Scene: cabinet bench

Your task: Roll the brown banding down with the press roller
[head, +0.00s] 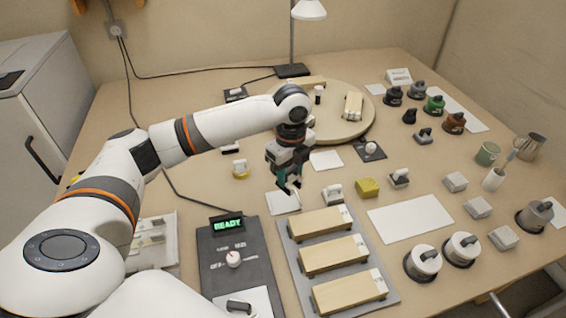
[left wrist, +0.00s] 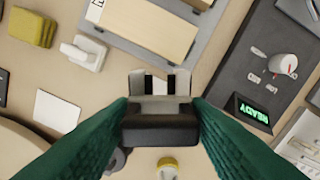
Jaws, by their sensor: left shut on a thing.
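My left gripper (head: 288,188) is above the bench, over a white sheet (head: 283,202) beside the tray. In the left wrist view its green fingers (left wrist: 160,128) are shut on a dark block with a pale grey forked end, which looks like the press roller (left wrist: 160,110). In the head view the gripper mostly hides it. Three pale wooden boards (head: 333,254) lie on a grey tray; one also shows in the left wrist view (left wrist: 155,25). I cannot make out brown banding on them. A brown spool (head: 453,122) stands at the back right. My right gripper is not in view.
A dark control unit reading READY (head: 234,255) stands left of the tray. A white handled block (head: 332,194) and a yellow sponge (head: 367,187) sit behind it. A round turntable (head: 340,127) and lamp (head: 292,70) are further back. Several spools and blocks stand right.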

